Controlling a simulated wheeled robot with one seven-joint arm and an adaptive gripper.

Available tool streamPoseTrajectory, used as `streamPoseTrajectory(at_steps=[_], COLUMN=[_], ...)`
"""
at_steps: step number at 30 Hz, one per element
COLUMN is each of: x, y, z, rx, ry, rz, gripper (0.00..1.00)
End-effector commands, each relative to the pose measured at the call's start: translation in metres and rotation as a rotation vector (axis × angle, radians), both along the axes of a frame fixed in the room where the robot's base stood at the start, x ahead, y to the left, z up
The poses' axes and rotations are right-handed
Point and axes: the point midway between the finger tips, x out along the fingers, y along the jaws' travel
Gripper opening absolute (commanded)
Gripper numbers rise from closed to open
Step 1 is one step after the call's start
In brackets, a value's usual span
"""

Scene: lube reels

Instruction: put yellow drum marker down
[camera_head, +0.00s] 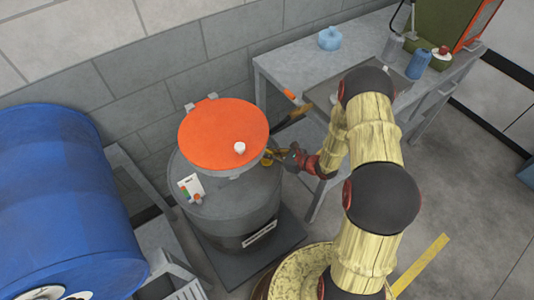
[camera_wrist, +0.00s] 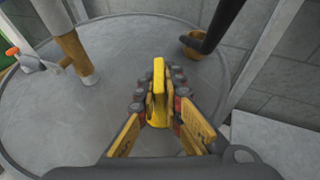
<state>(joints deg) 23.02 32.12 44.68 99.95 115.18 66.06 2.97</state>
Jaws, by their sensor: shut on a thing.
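The yellow drum marker (camera_wrist: 158,88) is upright between the fingers of my gripper (camera_wrist: 158,103) in the wrist view. My gripper is shut on it. The grey drum's top (camera_wrist: 120,125) lies beneath; I cannot tell whether the marker touches it. In the head view my gripper (camera_head: 281,158) is at the right side of the grey drum (camera_head: 235,205), by the rim. The marker is small there and hard to tell from the yellow fingers.
An orange disc (camera_head: 222,130) with a white knob stands above the drum top. A white card (camera_head: 191,188) is at its left. The wrist view shows a pipe (camera_wrist: 72,48) at left and a black spout (camera_wrist: 213,28) at right. A blue drum (camera_head: 65,200) and a grey bench (camera_head: 290,65) flank the grey drum.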

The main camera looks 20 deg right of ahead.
Motion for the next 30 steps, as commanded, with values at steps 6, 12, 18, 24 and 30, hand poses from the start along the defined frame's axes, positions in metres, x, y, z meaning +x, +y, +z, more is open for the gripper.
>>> streamPoseTrajectory(at_steps=[6, 12, 18, 24, 30], x=[0.0, 0.0, 0.0, -0.004, -0.029], y=[0.0, 0.0, 0.0, -0.005, -0.028], z=[-0.002, -0.002, -0.002, 0.004, 0.02], rx=[0.0, 0.0, 0.0, 0.001, 0.0], ry=[0.0, 0.0, 0.0, 0.0, 0.0], rz=[0.0, 0.0, 0.0, -0.004, -0.007], gripper=[0.17, 0.27, 0.27, 0.27, 0.27])
